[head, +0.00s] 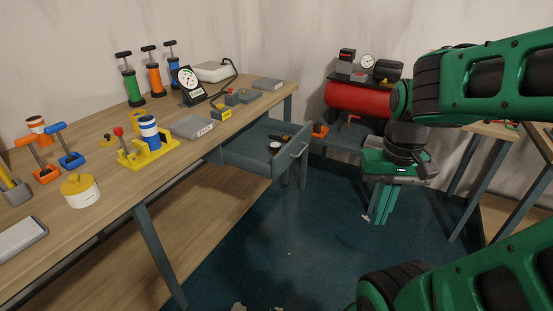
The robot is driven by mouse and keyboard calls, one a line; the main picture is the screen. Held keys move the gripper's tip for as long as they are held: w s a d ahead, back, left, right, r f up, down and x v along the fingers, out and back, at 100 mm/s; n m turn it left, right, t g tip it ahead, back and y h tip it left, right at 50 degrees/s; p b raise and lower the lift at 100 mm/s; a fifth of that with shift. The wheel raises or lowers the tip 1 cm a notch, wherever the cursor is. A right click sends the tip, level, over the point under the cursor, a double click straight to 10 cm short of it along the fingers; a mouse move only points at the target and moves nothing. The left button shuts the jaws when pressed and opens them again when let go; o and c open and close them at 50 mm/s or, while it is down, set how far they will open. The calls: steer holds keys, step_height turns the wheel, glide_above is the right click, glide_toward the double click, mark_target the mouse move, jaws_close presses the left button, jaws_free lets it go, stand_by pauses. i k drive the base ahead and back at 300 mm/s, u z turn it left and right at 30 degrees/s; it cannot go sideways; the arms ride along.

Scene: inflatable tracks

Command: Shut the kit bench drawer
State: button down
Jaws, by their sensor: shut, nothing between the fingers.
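The kit bench drawer (243,160) is grey and stands pulled out from under the right end of the wooden bench (117,205). Its front panel with a bar handle (298,149) faces right, and a few small items lie inside, among them a dark tool with a yellow part and a pale round piece. My gripper (378,218) hangs to the right of the drawer, pointing down, its green fingers together and empty. A clear gap shows between it and the drawer front. The fingertips are small in the picture.
On the bench stand several hand pumps (130,85), a gauge (187,84), a yellow fixture (147,145) and grey trays (191,127). A red compressor (357,98) is behind the drawer. Another table (490,130) stands at right. The dark floor (275,245) in front is clear.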

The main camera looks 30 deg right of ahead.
mark_target(248, 150)
steer(key=z, duration=0.05)
steer(key=i, duration=0.85)
